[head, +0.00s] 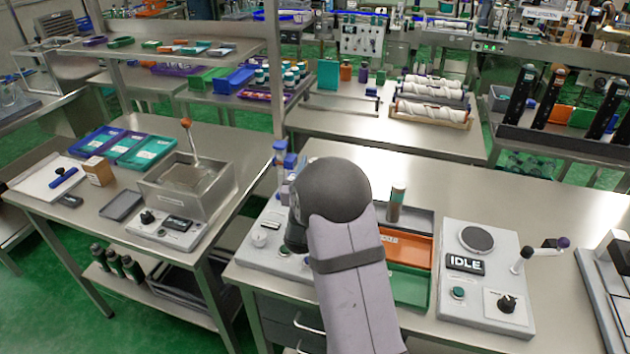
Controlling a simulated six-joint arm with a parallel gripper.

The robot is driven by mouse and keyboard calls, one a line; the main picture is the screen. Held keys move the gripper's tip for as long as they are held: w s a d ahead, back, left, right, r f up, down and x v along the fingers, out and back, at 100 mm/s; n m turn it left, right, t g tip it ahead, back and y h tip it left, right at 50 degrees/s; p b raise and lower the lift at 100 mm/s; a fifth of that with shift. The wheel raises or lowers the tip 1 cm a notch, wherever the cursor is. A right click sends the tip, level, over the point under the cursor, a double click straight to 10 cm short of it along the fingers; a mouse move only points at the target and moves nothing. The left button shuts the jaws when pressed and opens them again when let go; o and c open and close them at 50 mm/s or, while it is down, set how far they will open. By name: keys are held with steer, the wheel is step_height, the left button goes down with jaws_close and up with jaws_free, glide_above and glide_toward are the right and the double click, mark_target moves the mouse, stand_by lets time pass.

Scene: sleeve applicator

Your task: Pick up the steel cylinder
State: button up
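My arm reaches up from the bottom of the picture and ends in a dark rounded joint, left of the cylinder. My gripper cannot be made out; the arm hides whatever lies behind it.
An orange tray (409,250) and a green tray (409,287) lie right of my arm. A grey device (486,310) with an IDLE display stands farther right, beside a small stand (522,259). A blue-topped post (280,158) stands behind left.

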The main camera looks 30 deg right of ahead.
steer(key=x, duration=0.3)
steer(key=shift+w+p, duration=0.1)
steer(key=shift+p, duration=0.3)
jaws_close()
steer(key=shift+r, duration=0.15)
steer(key=shift+r, duration=0.1)
